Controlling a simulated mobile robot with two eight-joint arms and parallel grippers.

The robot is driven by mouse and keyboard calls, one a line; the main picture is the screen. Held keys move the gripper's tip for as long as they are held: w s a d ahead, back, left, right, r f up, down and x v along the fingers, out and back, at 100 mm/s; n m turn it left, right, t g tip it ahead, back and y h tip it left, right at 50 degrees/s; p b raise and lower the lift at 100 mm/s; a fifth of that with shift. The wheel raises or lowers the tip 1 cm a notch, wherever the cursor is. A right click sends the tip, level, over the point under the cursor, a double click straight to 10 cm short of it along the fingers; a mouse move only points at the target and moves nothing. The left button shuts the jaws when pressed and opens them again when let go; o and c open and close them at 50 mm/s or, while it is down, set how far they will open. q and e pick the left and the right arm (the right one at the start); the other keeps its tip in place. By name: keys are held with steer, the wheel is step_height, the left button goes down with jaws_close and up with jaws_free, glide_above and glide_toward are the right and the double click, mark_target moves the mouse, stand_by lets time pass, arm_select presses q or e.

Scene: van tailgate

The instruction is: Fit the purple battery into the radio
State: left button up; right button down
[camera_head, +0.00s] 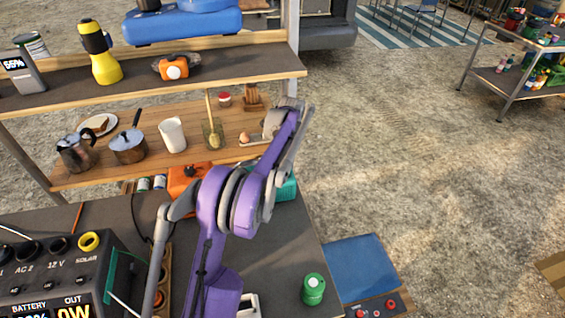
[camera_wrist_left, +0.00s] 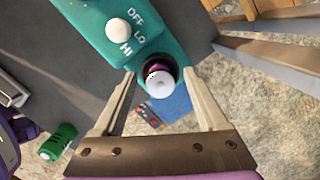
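A teal device (camera_wrist_left: 165,30) has a white knob marked OFF, LO and HI; I cannot tell for sure that it is the radio. In the head view it (camera_head: 287,186) is mostly behind my purple arm. The purple battery (camera_wrist_left: 157,69) appears end-on in a dark round opening at its edge, with a white end facing the camera; how deep it sits is unclear. My left gripper (camera_wrist_left: 158,76) is open, its fingers apart on either side of that opening, not visibly touching the battery. In the head view its fingers are hard to make out. My right gripper is not in view.
A green cylinder (camera_head: 313,289) stands near the table's right edge. A blue panel with red buttons (camera_head: 365,270) is beside the table. A black power station (camera_head: 60,270) is at left, an orange container (camera_head: 188,183) by the teal device. Wooden shelves (camera_head: 200,75) rise behind.

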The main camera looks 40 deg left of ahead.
arm_select(q)
steer(key=r, duration=0.5)
steer(key=d+r, duration=0.1)
steer(key=r, duration=0.1)
steer(key=shift+w+r, duration=0.15)
steer(key=shift+r, duration=0.1)
stand_by(0.5)
